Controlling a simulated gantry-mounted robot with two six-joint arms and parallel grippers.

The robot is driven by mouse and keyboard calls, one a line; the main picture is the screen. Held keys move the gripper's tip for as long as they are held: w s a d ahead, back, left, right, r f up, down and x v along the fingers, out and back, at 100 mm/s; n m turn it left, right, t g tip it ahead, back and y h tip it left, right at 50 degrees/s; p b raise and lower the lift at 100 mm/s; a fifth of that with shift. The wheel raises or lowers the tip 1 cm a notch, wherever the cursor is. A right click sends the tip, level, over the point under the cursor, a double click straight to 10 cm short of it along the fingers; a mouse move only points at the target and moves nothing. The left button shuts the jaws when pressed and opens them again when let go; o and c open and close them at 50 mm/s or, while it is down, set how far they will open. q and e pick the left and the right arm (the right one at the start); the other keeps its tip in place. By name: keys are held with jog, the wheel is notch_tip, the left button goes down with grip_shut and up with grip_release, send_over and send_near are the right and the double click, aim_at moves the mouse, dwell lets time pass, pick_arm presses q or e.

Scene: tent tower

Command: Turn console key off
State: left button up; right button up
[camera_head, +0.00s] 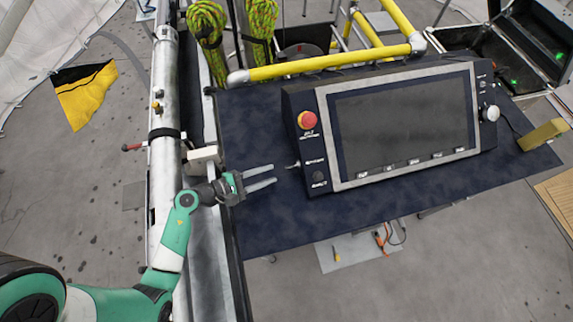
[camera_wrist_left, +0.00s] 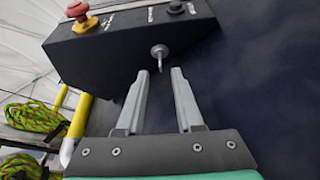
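The console (camera_head: 405,122) stands on a dark blue table, with a large dark screen in a grey frame. Its key (camera_head: 293,165) sticks out from the left part of the console, below the red emergency button (camera_head: 307,120). In the left wrist view the silver key (camera_wrist_left: 159,57) points out from the console face, just beyond the fingertips. My left gripper (camera_head: 275,174) is open and empty, its two fingers pointing at the key from the left; in the left wrist view it (camera_wrist_left: 161,72) is lined up with the key, apparently not touching. My right gripper is not in view.
The dark blue table (camera_head: 400,200) has bare room in front of the console. A yellow rail (camera_head: 320,64) and green-yellow rope coils (camera_head: 207,30) are behind and left. A yellow object (camera_head: 543,134) lies at the table's right end. An open case (camera_head: 520,45) stands back right.

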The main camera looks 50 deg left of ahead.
aim_at(291, 166)
pick_arm(q)
jog(key=x, duration=0.7)
jog(key=shift+w+d+b, duration=0.1)
jog(key=shift+w+b, duration=0.05)
jog(key=shift+b, duration=0.2)
grip_shut()
